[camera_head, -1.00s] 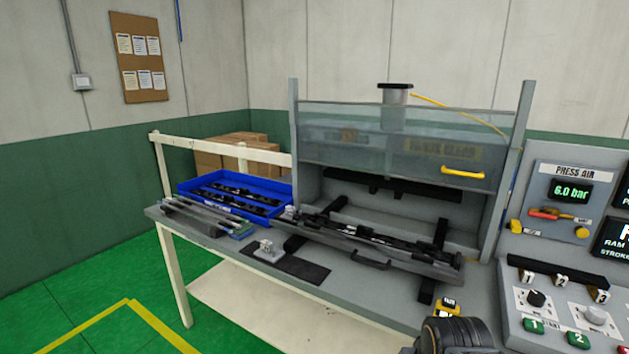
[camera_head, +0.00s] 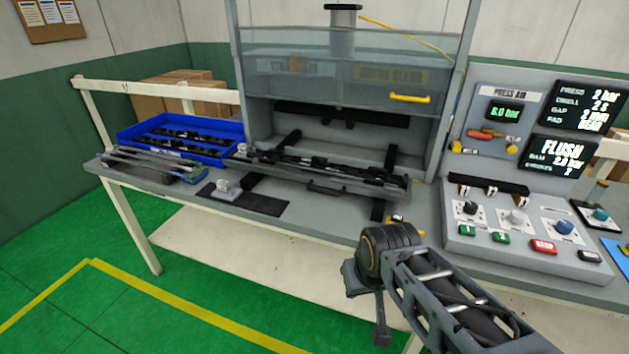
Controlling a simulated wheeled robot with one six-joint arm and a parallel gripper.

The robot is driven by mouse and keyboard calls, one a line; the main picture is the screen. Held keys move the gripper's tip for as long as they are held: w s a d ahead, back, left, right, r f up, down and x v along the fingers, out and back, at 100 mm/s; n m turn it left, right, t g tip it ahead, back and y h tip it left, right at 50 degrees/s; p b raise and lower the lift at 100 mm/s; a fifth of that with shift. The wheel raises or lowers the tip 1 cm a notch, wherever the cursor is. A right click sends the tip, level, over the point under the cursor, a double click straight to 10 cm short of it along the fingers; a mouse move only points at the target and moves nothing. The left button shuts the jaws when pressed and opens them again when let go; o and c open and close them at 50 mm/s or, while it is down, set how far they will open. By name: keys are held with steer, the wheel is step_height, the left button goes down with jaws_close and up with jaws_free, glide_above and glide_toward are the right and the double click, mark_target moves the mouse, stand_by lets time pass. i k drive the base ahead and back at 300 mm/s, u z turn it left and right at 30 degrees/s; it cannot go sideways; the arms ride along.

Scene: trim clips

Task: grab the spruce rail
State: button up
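Several long thin rails (camera_head: 150,163) lie side by side at the left end of the bench, in front of a blue tray. Some look grey and some greenish, but they are too small to tell for sure which is the spruce one. My arm reaches in from the lower right. Its dark end, with my gripper (camera_head: 381,328) pointing down and partly hidden behind the joint, is in front of the bench's front edge, well right of the rails. I see nothing held, and the finger opening does not show.
The blue tray (camera_head: 185,153) holds dark parts. A press with a raised clear guard (camera_head: 345,70) stands behind a long dark fixture (camera_head: 325,168). A small block on a dark mat (camera_head: 245,199) sits near the front edge. A control panel (camera_head: 520,225) is at right.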

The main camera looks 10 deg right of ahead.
mark_target(316, 164)
steer(key=u, duration=1.4)
steer(key=i, duration=2.65)
steer(key=z, duration=3.5)
